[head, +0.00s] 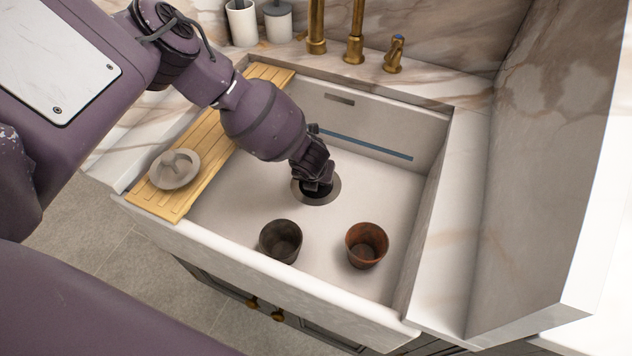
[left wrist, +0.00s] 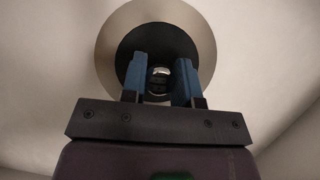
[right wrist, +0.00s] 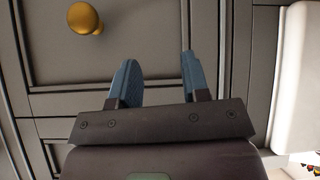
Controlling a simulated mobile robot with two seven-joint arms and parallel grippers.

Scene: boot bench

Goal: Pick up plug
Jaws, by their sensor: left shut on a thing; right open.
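The plug (left wrist: 158,37) is a black round disc with a small raised part at its middle. It sits at the metal drain ring (head: 334,186) in the sink floor, and in the head view my gripper mostly hides it. My left gripper (head: 318,185) reaches down over the drain. In the left wrist view its blue fingers (left wrist: 161,82) are shut on the plug's raised middle part. I cannot tell whether the plug is lifted from the drain. My right gripper (right wrist: 157,75) is open and empty in front of grey cabinet panels; it is outside the head view.
A dark cup (head: 281,241) and a rusty brown cup (head: 367,245) stand on the sink floor in front of the drain. Brass taps (head: 354,40) stand behind. Sink walls surround the arm.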

